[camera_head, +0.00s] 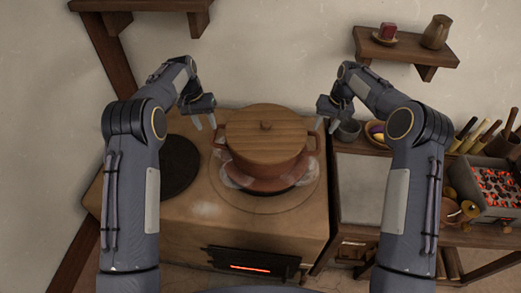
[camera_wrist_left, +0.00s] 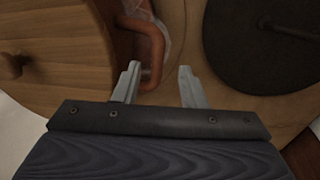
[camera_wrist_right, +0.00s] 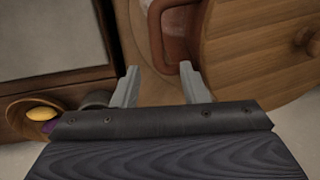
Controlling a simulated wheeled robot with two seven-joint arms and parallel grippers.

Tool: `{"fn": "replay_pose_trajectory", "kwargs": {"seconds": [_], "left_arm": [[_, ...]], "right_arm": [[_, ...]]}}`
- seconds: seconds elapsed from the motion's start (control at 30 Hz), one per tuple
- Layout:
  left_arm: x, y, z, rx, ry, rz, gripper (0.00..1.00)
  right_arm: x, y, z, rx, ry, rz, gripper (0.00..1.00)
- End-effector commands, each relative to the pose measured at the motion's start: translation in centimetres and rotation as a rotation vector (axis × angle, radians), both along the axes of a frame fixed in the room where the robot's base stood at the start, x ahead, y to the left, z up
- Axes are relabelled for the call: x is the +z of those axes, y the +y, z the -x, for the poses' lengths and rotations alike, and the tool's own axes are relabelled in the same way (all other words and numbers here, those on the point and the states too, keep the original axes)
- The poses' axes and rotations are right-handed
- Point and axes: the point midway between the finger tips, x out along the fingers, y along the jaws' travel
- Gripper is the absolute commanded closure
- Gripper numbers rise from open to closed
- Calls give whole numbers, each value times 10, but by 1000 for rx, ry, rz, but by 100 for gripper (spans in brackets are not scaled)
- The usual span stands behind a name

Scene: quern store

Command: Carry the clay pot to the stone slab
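The clay pot (camera_head: 267,171) stands upright on the round hob of the clay stove, under a wooden lid (camera_head: 262,134) with a knob. It has a loop handle on each side. The stone slab (camera_head: 361,187) is a bare grey square set in the counter right of the stove. My left gripper (camera_head: 204,122) is open beside the pot's left handle; in the left wrist view the handle (camera_wrist_left: 154,45) shows near one finger. My right gripper (camera_head: 327,125) is open at the right handle; in the right wrist view this handle (camera_wrist_right: 157,35) lies between and beyond the fingertips.
A dark round plate (camera_head: 178,167) lies on the stove (camera_head: 205,209) at left. A grey cup (camera_head: 347,130) and a bowl with yellow and purple things (camera_head: 376,133) stand behind the slab. A brazier of glowing coals (camera_head: 494,187) is at right. A wall shelf (camera_head: 405,48) holds a jug.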

Motion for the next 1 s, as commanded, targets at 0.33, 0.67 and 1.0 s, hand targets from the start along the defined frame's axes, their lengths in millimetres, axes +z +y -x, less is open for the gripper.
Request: {"fn": "replay_pose_trajectory", "kwargs": {"seconds": [0.33, 0.67, 1.0], "left_arm": [[-48, -9, 2, 0, 4, 0, 62], [-74, -14, 1, 1, 0, 0, 62], [-75, -14, 1, 1, 0, 0, 72]], "right_arm": [[-48, 9, 0, 2, 4, -1, 60], [-74, 14, -1, 0, 1, 0, 60], [-75, 14, -1, 0, 1, 0, 70]]}}
